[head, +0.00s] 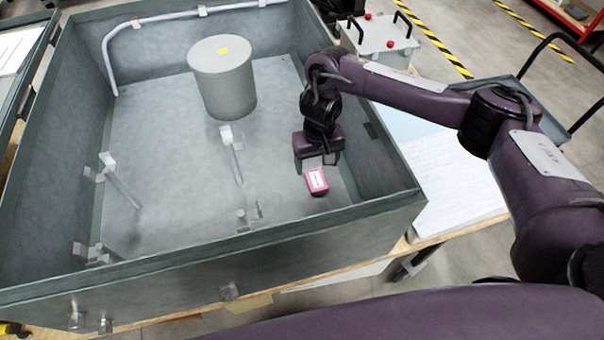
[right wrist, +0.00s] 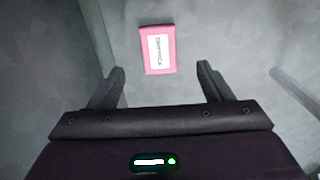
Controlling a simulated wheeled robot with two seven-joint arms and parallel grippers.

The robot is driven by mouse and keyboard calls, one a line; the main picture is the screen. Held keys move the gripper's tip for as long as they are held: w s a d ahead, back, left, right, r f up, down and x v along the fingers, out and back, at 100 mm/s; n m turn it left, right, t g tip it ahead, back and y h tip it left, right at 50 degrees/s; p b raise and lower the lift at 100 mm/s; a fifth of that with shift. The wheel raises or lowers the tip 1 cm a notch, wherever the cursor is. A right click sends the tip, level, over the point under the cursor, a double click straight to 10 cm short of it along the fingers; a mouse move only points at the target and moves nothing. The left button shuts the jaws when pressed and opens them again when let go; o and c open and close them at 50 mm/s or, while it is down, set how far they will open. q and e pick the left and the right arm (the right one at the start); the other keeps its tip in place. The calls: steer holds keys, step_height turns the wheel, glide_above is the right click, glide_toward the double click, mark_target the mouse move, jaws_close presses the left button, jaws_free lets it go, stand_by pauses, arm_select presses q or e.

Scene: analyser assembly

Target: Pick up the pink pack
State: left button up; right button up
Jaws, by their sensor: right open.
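The pink pack (head: 316,181) lies on the floor of the large grey open box, near its front right corner. It has a white label with dark print. In the right wrist view the pink pack (right wrist: 157,50) lies beyond the fingertips, between their lines and left of the middle. My right gripper (head: 318,164) points down inside the box, just behind the pack and apart from it. Its two fingers (right wrist: 162,78) are spread, with nothing between them. My left gripper is not in view.
The grey box (head: 250,247) has raised walls on all sides; its right wall is close to my right gripper. A grey cylinder (head: 224,85) with a yellow dot stands at the back.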

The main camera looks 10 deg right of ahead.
mark_target(318, 184)
steer(key=shift+s+f, duration=0.2)
steer(key=shift+f, duration=0.5)
steer(key=shift+s+d+f, duration=0.2)
steer(key=shift+s+f, duration=0.05)
steer(key=shift+f, duration=0.05)
steer(key=shift+s+f+p, duration=0.2)
steer(key=shift+f+p, duration=0.1)
steer(key=shift+f, duration=0.2)
steer(key=shift+s+f+p, duration=0.2)
steer(key=shift+f+p, duration=0.1)
steer(key=shift+f, duration=0.2)
step_height(318, 184, down, 2)
steer(key=shift+w+a+f, duration=0.1)
steer(key=shift+w+f, duration=0.05)
steer(key=shift+f, duration=0.25)
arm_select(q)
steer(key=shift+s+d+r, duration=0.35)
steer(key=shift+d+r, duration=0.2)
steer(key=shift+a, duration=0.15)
arm_select(e)
steer(key=c, duration=1.1)
